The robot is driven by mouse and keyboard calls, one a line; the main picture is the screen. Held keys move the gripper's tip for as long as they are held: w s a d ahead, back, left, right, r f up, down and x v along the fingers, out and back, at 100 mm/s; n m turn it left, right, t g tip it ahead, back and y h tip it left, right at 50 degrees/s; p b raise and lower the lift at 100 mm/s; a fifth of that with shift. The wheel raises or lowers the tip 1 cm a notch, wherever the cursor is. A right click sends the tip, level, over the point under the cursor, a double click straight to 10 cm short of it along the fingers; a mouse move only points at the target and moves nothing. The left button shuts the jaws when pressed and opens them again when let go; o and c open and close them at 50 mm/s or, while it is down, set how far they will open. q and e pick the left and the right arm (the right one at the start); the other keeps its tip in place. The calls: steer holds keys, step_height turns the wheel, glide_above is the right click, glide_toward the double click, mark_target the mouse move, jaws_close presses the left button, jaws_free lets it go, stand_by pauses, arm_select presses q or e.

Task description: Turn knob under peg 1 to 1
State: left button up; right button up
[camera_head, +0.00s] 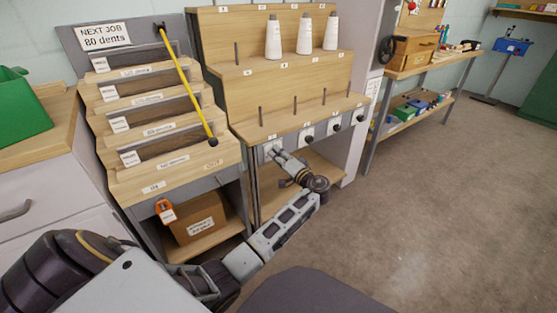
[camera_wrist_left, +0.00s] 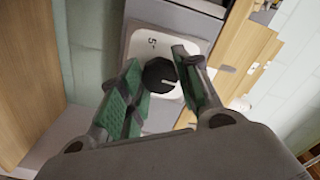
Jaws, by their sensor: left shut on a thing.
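The knob under peg 1 is a round black dial (camera_wrist_left: 159,75) on a white plate (camera_wrist_left: 168,44) in the left wrist view. It has a pale pointer line toward its right side, and a "5" shows on the plate. My left gripper (camera_wrist_left: 158,78) has its green-padded fingers on either side of the knob, shut on it. In the head view my left gripper (camera_head: 274,154) reaches the leftmost plate on the rack's front, hiding most of the knob. Peg 1 (camera_head: 261,117) is the leftmost dark peg on the lower ledge above it. My right gripper is not in view.
More black knobs (camera_head: 309,139) sit to the right along the wooden rack (camera_head: 280,75). White thread cones (camera_head: 304,36) stand on the upper ledge. A stepped rack with a yellow rod (camera_head: 189,85) is at left. The floor (camera_head: 440,180) to the right is clear.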

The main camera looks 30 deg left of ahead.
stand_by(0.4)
arm_select(q)
steer(key=o, duration=1)
steer(key=shift+o, duration=0.2)
steer(key=v, duration=1.2)
steer(key=shift+f, duration=0.1)
